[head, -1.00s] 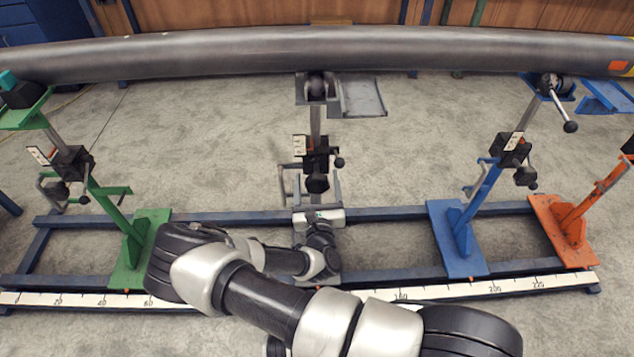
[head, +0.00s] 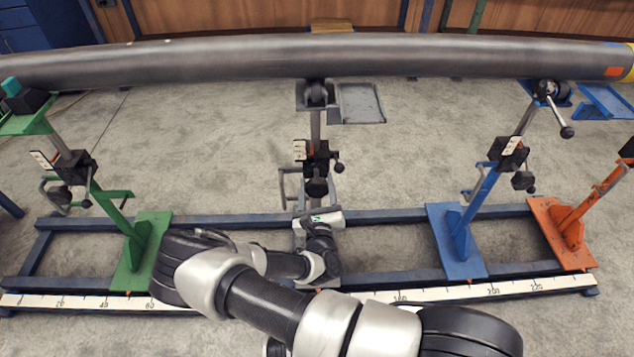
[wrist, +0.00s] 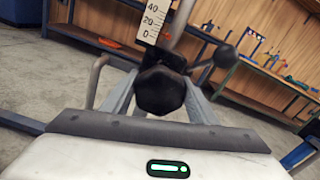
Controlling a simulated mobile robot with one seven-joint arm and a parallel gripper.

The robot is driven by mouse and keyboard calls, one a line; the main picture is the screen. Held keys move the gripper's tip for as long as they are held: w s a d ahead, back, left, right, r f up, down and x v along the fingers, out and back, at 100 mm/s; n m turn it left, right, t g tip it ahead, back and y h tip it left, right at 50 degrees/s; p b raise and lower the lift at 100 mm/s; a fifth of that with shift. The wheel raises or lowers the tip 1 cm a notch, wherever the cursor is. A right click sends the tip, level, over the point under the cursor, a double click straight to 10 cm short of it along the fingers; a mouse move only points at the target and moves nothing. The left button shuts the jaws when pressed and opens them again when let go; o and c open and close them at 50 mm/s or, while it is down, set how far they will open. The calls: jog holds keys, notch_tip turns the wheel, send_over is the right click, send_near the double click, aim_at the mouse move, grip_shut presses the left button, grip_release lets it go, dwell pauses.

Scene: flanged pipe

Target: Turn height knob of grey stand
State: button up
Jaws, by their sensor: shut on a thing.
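The grey stand (head: 315,125) is in the middle of the head view, upright under the long pipe. Its black height knob (head: 317,187) faces me, below the dark clamp block. In the wrist view the knob (wrist: 160,91) is a black faceted piece straight ahead, below a white scale reading 0 to 40. My gripper (head: 317,196) is at the knob, its white body just below it in the head view. It is shut on the knob. The fingertips are hard to make out against the stand's grey parts.
The pipe (head: 230,60) spans the top of the view. A green stand (head: 140,250) is at left, a blue stand (head: 455,240) and an orange stand (head: 565,235) at right. A small side handle (head: 338,167) sticks out beside the knob. A blue base frame runs below.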

jog(key=n+p, duration=0.1)
jog(key=n, duration=0.2)
jog(key=shift+p, duration=0.4)
jog(key=shift+a+f+n+p, duration=0.1)
jog(key=shift+n+p, duration=0.4)
jog(key=shift+n, duration=1)
jog(key=o, duration=1)
jog(key=shift+o, duration=0.2)
jog(key=s+p, duration=0.2)
jog(key=s, duration=1.5)
jog(key=shift+s+p, duration=0.25)
jog(key=shift+p, duration=0.15)
